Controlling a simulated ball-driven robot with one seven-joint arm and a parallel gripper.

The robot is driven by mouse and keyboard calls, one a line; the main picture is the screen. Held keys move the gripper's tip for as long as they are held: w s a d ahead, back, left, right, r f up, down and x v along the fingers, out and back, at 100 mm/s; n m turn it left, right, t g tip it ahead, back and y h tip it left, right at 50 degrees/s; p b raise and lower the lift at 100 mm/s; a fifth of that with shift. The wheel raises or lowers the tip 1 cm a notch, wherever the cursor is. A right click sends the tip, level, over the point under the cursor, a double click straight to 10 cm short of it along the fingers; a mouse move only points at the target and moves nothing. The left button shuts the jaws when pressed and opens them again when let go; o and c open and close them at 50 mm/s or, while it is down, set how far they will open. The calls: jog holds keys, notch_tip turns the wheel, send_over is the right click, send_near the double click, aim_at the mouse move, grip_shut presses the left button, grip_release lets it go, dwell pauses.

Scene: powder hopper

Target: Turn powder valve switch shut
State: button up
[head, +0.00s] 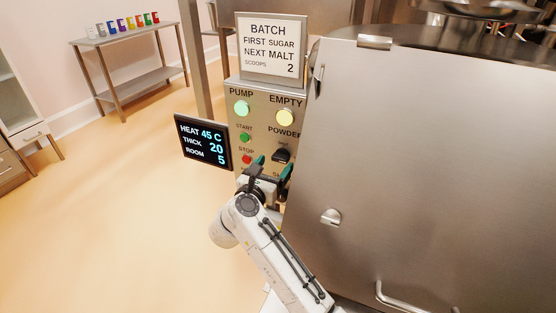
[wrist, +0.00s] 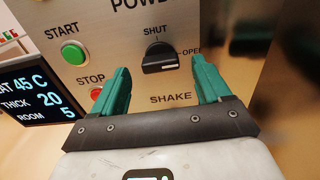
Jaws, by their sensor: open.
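The powder valve switch is a black knob (wrist: 160,62) on the control panel, with SHUT marked above it and OPEN to its right. Its handle looks to lie crosswise, toward OPEN. It also shows in the head view (head: 281,155), under the POWDER label. My gripper (wrist: 160,70) is open, with one teal finger left of the knob and one right of it in the wrist view. The fingers appear apart from the knob; I cannot tell how far their tips are from the panel. In the head view my gripper (head: 273,166) is just below the knob.
The green START button (wrist: 74,52) and red STOP button (wrist: 96,94) are left of the knob, STOP close to the left finger. A display (head: 202,142) juts out left. A large steel cabinet (head: 430,170) stands close on the right. Open floor (head: 110,210) lies left.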

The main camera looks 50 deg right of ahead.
aim_at(279, 160)
jog(key=shift+x, duration=1.6)
jog(key=c, duration=1)
jog(key=shift+c, duration=0.2)
